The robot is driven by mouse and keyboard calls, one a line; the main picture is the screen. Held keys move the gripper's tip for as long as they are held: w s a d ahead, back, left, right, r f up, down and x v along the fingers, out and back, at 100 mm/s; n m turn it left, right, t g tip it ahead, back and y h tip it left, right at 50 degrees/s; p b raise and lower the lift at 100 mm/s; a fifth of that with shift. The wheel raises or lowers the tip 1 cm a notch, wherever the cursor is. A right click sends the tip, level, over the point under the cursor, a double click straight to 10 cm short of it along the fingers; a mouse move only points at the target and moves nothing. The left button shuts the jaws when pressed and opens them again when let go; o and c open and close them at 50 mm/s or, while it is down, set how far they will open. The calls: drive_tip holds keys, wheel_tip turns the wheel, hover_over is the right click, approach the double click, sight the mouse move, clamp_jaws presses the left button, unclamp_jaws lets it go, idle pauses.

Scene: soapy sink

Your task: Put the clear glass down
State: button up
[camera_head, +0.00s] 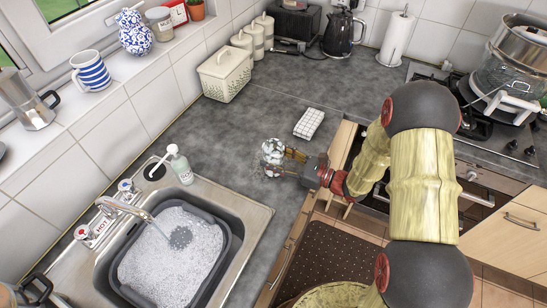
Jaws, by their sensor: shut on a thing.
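A clear glass (273,151) is at the grey worktop, to the right of the sink and left of the folded cloth. My gripper (284,161) reaches in from the right and is shut on the glass. The glass looks small and see-through, and the fingers hide part of it. I cannot tell whether its base touches the worktop (222,135) or is held just above it.
The sink (262,215) holds a dark basin of suds. A soap bottle (180,165) stands at its back edge. A white checked cloth (309,123) lies near the glass. A cream bread bin (225,76) stands behind. The worktop between them is clear.

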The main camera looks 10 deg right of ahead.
drive_tip(key=o, duration=1.4)
drive_tip(key=shift+f, duration=0.15)
drive_tip(key=shift+o, duration=0.4)
